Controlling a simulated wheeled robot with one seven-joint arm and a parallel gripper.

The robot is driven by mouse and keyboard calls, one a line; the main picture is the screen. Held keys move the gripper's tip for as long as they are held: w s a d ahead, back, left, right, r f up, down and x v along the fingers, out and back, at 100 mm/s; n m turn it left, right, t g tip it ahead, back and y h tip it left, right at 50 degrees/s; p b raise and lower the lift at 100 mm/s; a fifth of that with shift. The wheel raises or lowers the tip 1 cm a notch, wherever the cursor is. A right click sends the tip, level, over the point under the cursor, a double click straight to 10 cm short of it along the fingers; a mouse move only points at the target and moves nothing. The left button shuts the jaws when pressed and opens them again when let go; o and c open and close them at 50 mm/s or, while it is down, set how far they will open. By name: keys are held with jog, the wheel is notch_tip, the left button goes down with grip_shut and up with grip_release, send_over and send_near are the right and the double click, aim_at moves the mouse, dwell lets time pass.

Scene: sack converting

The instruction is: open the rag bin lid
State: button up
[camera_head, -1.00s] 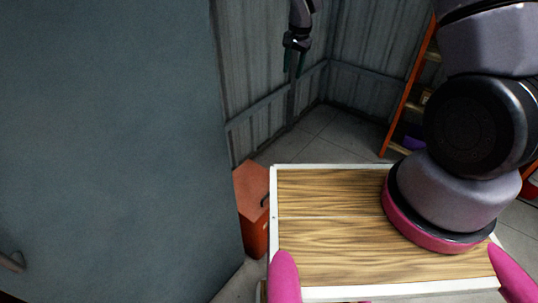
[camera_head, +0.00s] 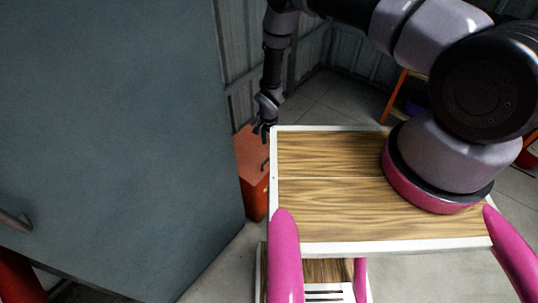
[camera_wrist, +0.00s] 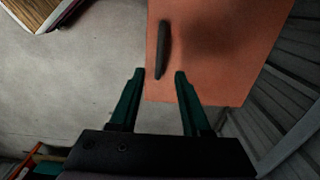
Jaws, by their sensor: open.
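The rag bin (camera_head: 254,197) is an orange-red box on the floor, partly hidden behind the edge of my wooden deck in the head view. Its flat lid (camera_head: 252,152) looks shut, and it fills the upper middle of the wrist view (camera_wrist: 220,50). A dark bar handle (camera_wrist: 163,50) lies along one edge of the lid. My gripper (camera_wrist: 158,73) is open and empty, with green fingers pointing toward the lid. The handle's near end lies between the fingertips in the wrist view; I cannot tell the height gap. In the head view my gripper (camera_head: 263,132) is over the lid's far part.
A large grey panel (camera_head: 110,130) stands close on the left of the bin. Corrugated walls (camera_wrist: 285,100) run behind the bin. An orange shelf rack (camera_head: 396,95) stands at the back right. Bare concrete floor (camera_wrist: 75,85) lies beside the bin.

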notch_tip(320, 180, down, 8)
jog(key=shift+f, duration=0.2)
grip_shut()
dwell(1.5)
